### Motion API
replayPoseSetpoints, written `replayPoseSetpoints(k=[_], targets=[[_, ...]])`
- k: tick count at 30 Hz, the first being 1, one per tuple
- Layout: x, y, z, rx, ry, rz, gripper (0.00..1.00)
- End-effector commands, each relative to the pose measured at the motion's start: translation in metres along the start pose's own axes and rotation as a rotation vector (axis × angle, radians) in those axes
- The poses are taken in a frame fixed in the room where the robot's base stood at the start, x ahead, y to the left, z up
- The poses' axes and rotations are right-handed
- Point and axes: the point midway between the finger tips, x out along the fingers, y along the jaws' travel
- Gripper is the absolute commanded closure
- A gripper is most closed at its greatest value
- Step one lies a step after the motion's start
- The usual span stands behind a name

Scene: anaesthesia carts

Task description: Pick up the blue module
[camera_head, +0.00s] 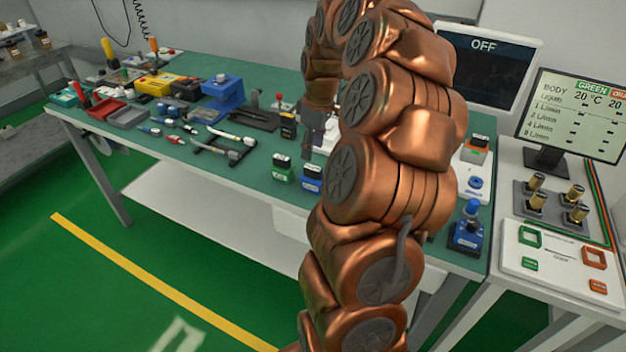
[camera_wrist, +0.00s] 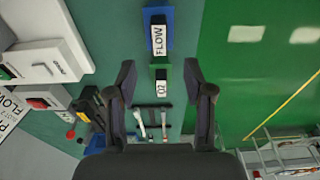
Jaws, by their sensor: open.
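A small blue module (camera_head: 311,178) with a white label stands on the green tabletop near its front edge. In the wrist view the blue module (camera_wrist: 147,15) reads FLOW and lies at the top, beyond my fingertips. A green module (camera_head: 283,168) stands just left of it; in the wrist view the green module (camera_wrist: 160,66) reads O2 and shows between my fingers. My gripper (camera_wrist: 160,70) is open and empty, its two dark fingers apart. In the head view my gripper (camera_head: 308,148) is above the table behind the modules, partly hidden by my arm.
A taller blue device (camera_head: 466,238) stands at the table's right front, and a blue holder (camera_head: 222,92) stands at the back left. A black rack with tools (camera_head: 222,146), a red tray (camera_head: 104,110) and several small parts lie left. A panel with brass knobs (camera_head: 545,208) is at right.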

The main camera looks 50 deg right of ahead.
Motion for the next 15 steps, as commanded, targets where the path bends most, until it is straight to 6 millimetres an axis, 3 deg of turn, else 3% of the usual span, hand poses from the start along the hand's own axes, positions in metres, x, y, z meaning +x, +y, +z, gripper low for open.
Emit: replayPoseSetpoints(k=[15], targets=[[0.035,0.0,0.005,0.001,-0.004,-0.004,0.48]])
